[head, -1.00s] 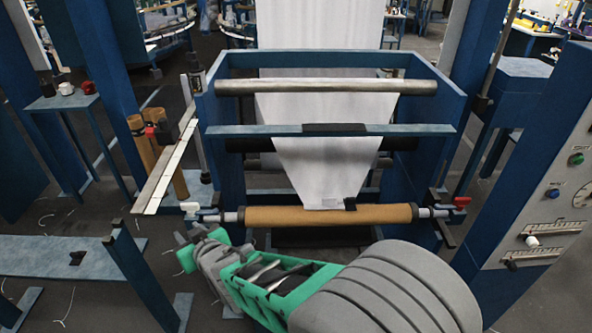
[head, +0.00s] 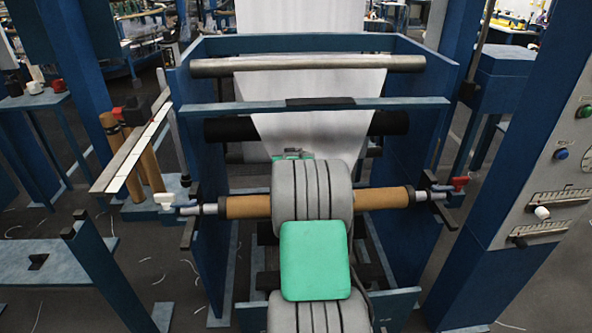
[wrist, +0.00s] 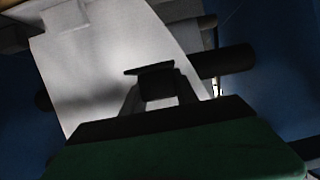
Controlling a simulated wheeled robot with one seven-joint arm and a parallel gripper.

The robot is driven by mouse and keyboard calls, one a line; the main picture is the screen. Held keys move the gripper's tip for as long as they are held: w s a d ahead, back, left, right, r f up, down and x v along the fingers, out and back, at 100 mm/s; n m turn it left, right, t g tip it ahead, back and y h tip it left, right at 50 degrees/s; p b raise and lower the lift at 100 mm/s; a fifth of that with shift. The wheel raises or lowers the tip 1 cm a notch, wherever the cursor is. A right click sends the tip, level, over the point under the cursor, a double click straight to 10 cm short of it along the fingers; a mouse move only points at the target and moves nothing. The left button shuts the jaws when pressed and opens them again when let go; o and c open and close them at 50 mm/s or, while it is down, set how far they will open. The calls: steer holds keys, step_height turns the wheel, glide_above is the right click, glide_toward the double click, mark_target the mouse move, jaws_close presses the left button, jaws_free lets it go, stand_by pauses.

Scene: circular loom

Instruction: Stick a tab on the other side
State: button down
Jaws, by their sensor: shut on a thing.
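White fabric (head: 310,130) hangs down inside the blue loom frame, tapering toward its lower end. It fills much of the wrist view (wrist: 105,55). The brown cardboard tube (head: 385,199) lies across the front of the frame, its middle hidden behind my arm. In the wrist view my gripper (wrist: 158,92) is shut on a small, flat, dark tab (wrist: 148,69), which shows against the fabric. I cannot tell whether the tab touches the fabric. In the head view my arm hides the fabric's lower tip and most of my gripper.
The blue crossbar (head: 400,103) and dark roller (head: 385,123) span the frame above the tube. A red-handled clamp (head: 459,182) is at the tube's right end. Spare brown tubes (head: 140,150) stand at the left. A control panel (head: 550,190) stands at the right.

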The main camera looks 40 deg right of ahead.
steer(key=shift+s+d+f+b, duration=0.2)
steer(key=shift+d+f+b, duration=0.25)
steer(key=shift+f, duration=0.9)
steer(key=shift+s+d+f+b, duration=0.25)
steer(key=shift+d+f+b, duration=0.2)
steer(key=shift+f, duration=0.85)
steer(key=shift+s+d+f+b, duration=0.2)
steer(key=shift+d+f+b, duration=0.25)
steer(key=shift+f, duration=0.9)
steer(key=shift+s+a+b, duration=0.1)
steer(key=shift+b, duration=0.2)
steer(key=shift+f, duration=0.15)
steer(key=shift+f+b, duration=0.85)
steer(key=shift+b, duration=0.05)
steer(key=shift+f, duration=0.2)
steer(key=shift+f+b, duration=0.15)
steer(key=shift+b, duration=0.15)
steer(key=c, duration=0.9)
jaws_free()
